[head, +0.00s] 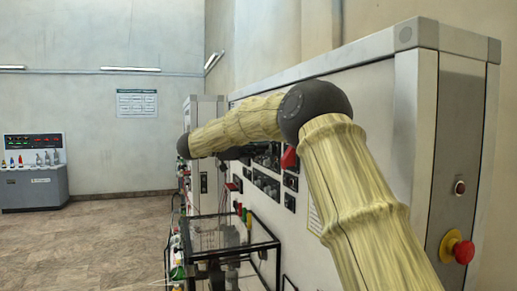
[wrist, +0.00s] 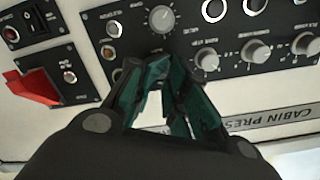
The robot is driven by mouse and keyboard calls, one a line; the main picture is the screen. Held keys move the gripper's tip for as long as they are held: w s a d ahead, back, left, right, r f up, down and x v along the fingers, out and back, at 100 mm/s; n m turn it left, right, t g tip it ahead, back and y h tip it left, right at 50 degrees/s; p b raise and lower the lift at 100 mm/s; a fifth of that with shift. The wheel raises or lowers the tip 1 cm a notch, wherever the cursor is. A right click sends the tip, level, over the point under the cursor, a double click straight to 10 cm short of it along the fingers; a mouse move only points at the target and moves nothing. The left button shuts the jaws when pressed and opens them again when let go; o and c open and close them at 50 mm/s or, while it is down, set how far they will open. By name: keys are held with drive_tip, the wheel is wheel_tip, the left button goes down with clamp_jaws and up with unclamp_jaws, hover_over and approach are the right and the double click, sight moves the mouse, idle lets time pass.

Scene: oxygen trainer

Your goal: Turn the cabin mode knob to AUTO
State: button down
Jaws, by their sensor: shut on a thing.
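The black control panel (wrist: 125,38) fills the upper part of the wrist view. My gripper (wrist: 158,62) reaches up to its lower edge, with its teal-padded fingers drawn together at the tips. The fingers are shut on a small control at the panel, which they mostly hide; it sits where the cabin mode knob appears to be. Its pointer and its AUTO mark cannot be read. A grey round knob (wrist: 161,18) stands just above the fingertips, apart from them.
Several grey knobs, one of them a large knob (wrist: 255,50), stand right of my fingers. A red guarded switch (wrist: 35,88) juts out at left. A glass-sided case (head: 265,240) stands close below my arm. A red emergency button (head: 463,251) is at the cabinet's near end.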

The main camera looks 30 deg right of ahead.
drive_tip(key=shift+d+f, duration=0.15)
drive_tip(key=shift+f, duration=0.1)
drive_tip(key=c, duration=1.4)
unclamp_jaws()
drive_tip(key=shift+s, duration=0.1)
drive_tip(key=shift+o, duration=0.2)
drive_tip(key=shift+d+r, duration=0.1)
drive_tip(key=shift+d, duration=0.15)
drive_tip(key=v, duration=1.2)
drive_tip(key=shift+d, duration=0.1)
